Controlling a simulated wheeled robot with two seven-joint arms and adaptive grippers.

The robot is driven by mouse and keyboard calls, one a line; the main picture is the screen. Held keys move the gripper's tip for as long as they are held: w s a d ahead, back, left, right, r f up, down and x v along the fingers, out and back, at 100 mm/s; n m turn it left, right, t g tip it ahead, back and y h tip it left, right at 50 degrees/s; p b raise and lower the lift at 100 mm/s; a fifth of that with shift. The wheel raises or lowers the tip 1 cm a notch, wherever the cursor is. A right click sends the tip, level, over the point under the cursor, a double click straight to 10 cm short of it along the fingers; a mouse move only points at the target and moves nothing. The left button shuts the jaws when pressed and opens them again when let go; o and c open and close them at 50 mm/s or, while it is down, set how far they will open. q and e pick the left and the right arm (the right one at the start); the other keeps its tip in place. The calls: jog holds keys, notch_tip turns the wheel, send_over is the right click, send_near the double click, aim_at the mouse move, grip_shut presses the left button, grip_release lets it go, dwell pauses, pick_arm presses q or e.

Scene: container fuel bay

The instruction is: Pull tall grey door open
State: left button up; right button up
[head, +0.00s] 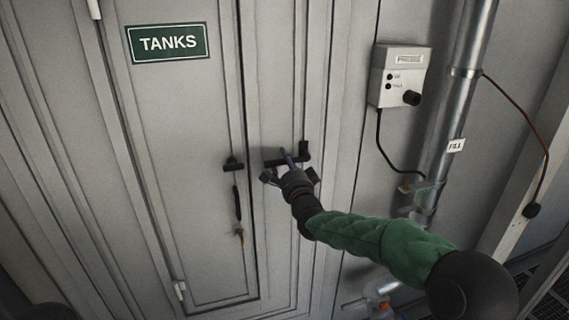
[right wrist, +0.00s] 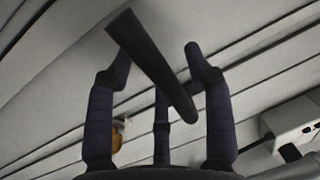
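The tall grey door (head: 180,120) with a green TANKS sign (head: 168,43) stands shut at the left in the head view. My left gripper is not in view.
A black fitting (head: 233,164) with a hanging dark piece is left of the seam. A grey control box (head: 399,75) with a black knob and cable is on the wall. A metal pipe (head: 457,100) and reddish cable (head: 540,115) are further right.

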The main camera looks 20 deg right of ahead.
grip_shut()
jog(key=f+n+b, duration=0.1)
jog(key=n+b, duration=0.2)
jog(key=d+f+n+y+b, duration=0.1)
jog(key=f+n+b, duration=0.1)
jog(key=n+b, duration=0.1)
jog(key=d+f+n+y+b, duration=0.1)
jog(key=n+b, duration=0.1)
jog(key=b, duration=0.1)
jog(key=shift+f+n+g, duration=0.2)
jog(key=shift+n+g, duration=0.1)
jog(key=shift+n, duration=0.1)
jog(key=shift+r, duration=0.1)
dwell(0.4)
